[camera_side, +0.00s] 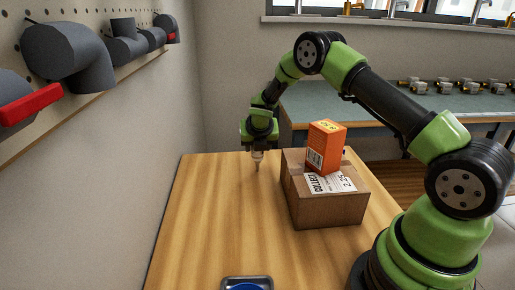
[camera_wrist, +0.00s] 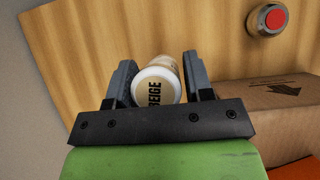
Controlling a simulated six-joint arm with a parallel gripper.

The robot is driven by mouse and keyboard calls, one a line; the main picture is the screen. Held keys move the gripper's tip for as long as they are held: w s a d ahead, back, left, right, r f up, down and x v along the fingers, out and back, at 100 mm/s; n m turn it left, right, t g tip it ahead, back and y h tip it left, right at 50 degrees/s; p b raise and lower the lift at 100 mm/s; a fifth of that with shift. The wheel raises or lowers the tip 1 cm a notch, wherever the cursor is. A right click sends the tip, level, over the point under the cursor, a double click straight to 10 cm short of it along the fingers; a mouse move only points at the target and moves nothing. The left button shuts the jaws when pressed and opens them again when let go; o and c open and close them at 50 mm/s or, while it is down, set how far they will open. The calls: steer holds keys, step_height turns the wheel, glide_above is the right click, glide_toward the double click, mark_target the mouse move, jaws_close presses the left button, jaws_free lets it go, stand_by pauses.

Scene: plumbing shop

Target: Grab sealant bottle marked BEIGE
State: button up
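The sealant bottle (camera_wrist: 156,88) shows in the wrist view with its round white end facing the camera and BEIGE printed on it. Its pale body runs away behind that end. My gripper (camera_wrist: 158,78) has one dark finger on each side of the bottle, and the fingers look closed on it. In the side view my gripper (camera_side: 257,148) points down near the table's back edge, with the pale bottle (camera_side: 257,157) under it, narrow tip down. I cannot tell whether the tip touches the table.
A cardboard box (camera_side: 327,211) stands right of my gripper, with an orange box (camera_side: 325,146) on top. A blue-filled tray (camera_side: 247,284) is at the table's front. A red button (camera_wrist: 276,19) shows in the wrist view. The wooden table (camera_side: 215,215) is clear at left.

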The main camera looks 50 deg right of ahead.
steer(key=c, duration=0.6)
steer(key=shift+o, duration=0.2)
steer(key=shift+r, duration=0.15)
